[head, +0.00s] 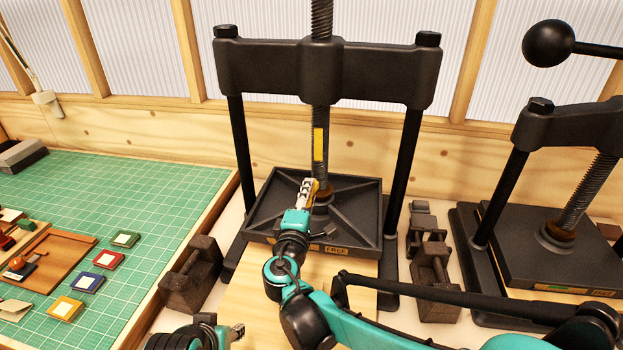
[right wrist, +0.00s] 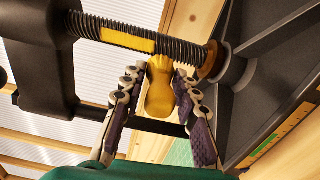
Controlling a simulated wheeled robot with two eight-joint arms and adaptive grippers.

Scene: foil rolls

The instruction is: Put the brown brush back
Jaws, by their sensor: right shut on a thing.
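My right gripper (head: 309,192) is shut on a yellow-brown handle (head: 323,191), in front of the screw of the middle press. In the right wrist view the handle (right wrist: 160,88) sits between the two fingers (right wrist: 160,100) of my right gripper, its rounded end towards the camera. No bristles show, so I cannot tell whether it is the brown brush. No other brush is clear in view. My left gripper (head: 236,331) shows only in part at the bottom edge of the head view, and its jaw state is unclear.
The middle press has a black plate (head: 262,222) marked FREE and two dark posts. Dark iron weights (head: 190,272) stand on both sides. A second press (head: 545,250) is at right. On the left, a green mat (head: 150,205) holds coloured blocks and a wooden tray (head: 62,255).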

